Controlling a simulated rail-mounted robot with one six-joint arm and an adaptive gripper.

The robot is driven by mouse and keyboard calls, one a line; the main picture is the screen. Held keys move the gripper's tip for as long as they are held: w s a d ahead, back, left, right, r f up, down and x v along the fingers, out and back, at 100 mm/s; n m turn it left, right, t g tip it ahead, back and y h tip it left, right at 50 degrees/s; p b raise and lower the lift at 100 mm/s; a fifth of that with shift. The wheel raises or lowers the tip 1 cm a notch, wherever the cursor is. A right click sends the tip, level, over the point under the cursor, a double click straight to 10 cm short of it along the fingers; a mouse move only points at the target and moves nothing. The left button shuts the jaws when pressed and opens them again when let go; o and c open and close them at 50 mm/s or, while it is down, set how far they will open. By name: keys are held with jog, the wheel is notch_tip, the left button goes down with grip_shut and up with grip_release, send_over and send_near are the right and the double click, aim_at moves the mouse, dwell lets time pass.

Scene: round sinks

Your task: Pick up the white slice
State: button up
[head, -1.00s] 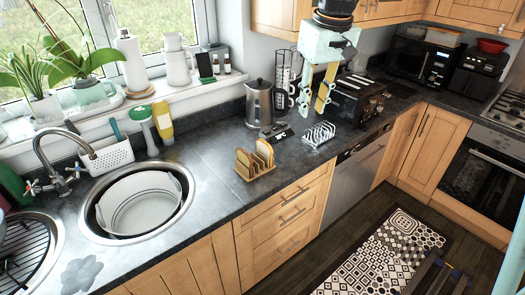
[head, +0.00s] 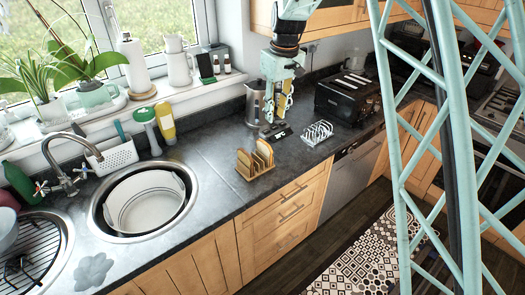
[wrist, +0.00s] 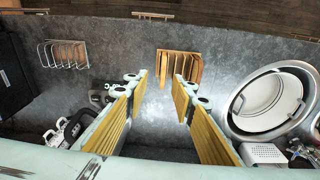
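I cannot tell which slice is the white one. The rack also shows top-down in the wrist view (wrist: 180,52), just beyond my fingertips. My gripper (head: 278,112) is above the counter, behind and a little right of this rack in the head view. In the wrist view my gripper (wrist: 160,92) has its two yellow-padded fingers spread, with nothing between them.
A kettle (head: 254,100) and black toaster (head: 346,98) stand behind. The round sink (head: 103,223) holds a white basin (head: 146,202). Counter between sink and wooden rack is clear.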

aim_at(264, 142)
jog(key=shift+n, duration=0.3)
jog(key=w+a+f, duration=0.1)
jog(key=w+a+f+p, duration=0.1)
jog(key=a+f, duration=0.1)
jog(key=shift+w+a+f, duration=0.1)
jog(key=shift+w, duration=0.15)
jog(key=shift+f, duration=0.15)
jog(key=shift+w+a+f, duration=0.1)
jog(key=shift+f, duration=1.3)
jog(key=shift+w+a+f, duration=0.1)
jog(key=shift+w+f, duration=0.05)
jog(key=shift+f, duration=1.2)
jog(key=shift+w+a+f, duration=0.1)
jog(key=shift+f, duration=1.3)
jog(key=shift+f, duration=0.1)
jog(key=shift+w+a+f+p, duration=0.15)
jog(key=shift+f+p, duration=0.15)
jog(key=shift+f, duration=0.95)
jog(key=shift+s+a+f+p, duration=0.1)
jog(key=shift+f+p, duration=0.15)
jog(key=shift+f, duration=1)
jog(key=shift+c, duration=0.2)
grip_shut()
